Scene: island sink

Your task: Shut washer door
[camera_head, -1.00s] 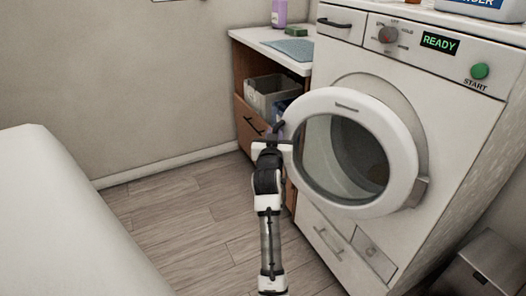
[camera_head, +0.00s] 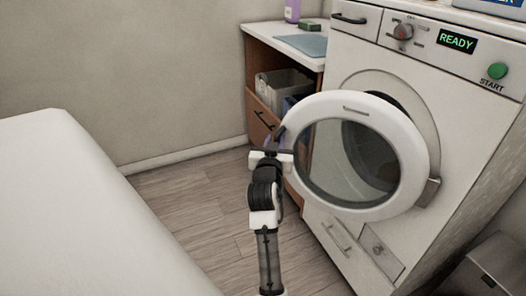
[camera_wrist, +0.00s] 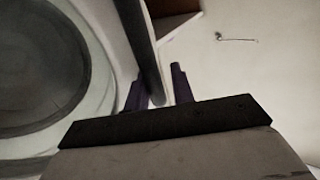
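The white washer (camera_head: 455,125) stands at the right in the head view. Its round door (camera_head: 408,135) is open, swung out from the drum opening, with its hinge on the right. My gripper (camera_head: 277,142) is at the door's free left edge. In the wrist view, the door's rim and dark glass (camera_wrist: 40,65) fill the left side. The two fingers of my gripper (camera_wrist: 158,92) are spread, with a dark bar (camera_wrist: 140,45) along the door's edge reaching between them. A gap shows between the bar and the right finger. Contact with the left finger is unclear.
A wooden cabinet (camera_head: 261,112) with a white top and a bin (camera_head: 285,87) stands left of the washer, behind my gripper. A large white surface (camera_head: 70,210) lies at the left. A grey box (camera_head: 495,270) is at the lower right. Wooden floor (camera_head: 205,205) is clear between.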

